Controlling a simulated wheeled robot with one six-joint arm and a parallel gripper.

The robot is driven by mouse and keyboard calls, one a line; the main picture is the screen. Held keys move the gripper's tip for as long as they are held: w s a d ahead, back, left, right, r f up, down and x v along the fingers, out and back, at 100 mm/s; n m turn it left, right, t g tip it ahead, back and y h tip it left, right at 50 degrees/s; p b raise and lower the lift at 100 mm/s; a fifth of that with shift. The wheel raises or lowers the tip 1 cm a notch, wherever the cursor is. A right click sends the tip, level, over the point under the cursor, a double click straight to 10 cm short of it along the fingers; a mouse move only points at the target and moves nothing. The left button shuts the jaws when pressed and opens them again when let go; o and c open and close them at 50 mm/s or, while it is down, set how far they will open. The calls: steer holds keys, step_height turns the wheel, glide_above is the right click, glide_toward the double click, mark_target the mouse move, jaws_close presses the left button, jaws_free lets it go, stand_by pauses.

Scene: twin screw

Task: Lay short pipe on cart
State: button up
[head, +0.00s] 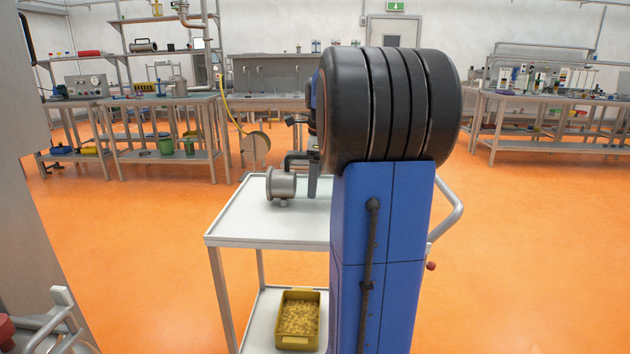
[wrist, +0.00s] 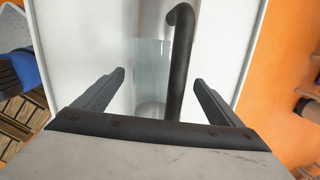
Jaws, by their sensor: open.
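The short pipe (head: 282,185), a grey metal piece with a wide flange, appears to rest on the white top of the cart (head: 240,222), near its left side. In the wrist view, a silver part of the pipe (wrist: 153,20) and a dark bent handle-like bar (wrist: 181,60) lie beyond and between the fingers. My gripper (wrist: 159,78) is open, its fingers apart on either side and not seen touching the pipe. In the head view my arm hides most of the gripper and the right part of the cart top.
A yellow bin (head: 298,320) of small parts stands on the cart's lower shelf. A cart handle (head: 447,212) juts out at the right. Workbenches (head: 165,125) line the back. Orange floor (head: 150,235) is clear left of the cart; a grey post (head: 30,200) stands at far left.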

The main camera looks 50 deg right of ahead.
step_height(320, 180, up, 11)
steer(key=s, duration=0.1)
steer(key=shift+s+a+r, duration=0.15)
steer(key=shift+s+a, duration=0.2)
steer(key=shift+s, duration=0.05)
steer(key=s+a+f+n, duration=0.25)
steer(key=a+n, duration=0.25)
steer(key=a, duration=0.3)
steer(key=s+a+f+n+t, duration=0.1)
steer(key=s+a+f+n, duration=0.1)
steer(key=a+f+n, duration=0.4)
steer(key=s+a+f+n, duration=0.1)
steer(key=s+a+n, duration=0.15)
steer(key=a, duration=0.65)
steer(key=s+a+f+n+t, duration=0.1)
steer(key=s+a+f+n, duration=1.1)
steer(key=f+n, duration=0.3)
steer(key=shift+s+t+y, duration=0.3)
steer(key=shift+t, duration=0.1)
steer(key=shift+r, duration=0.1)
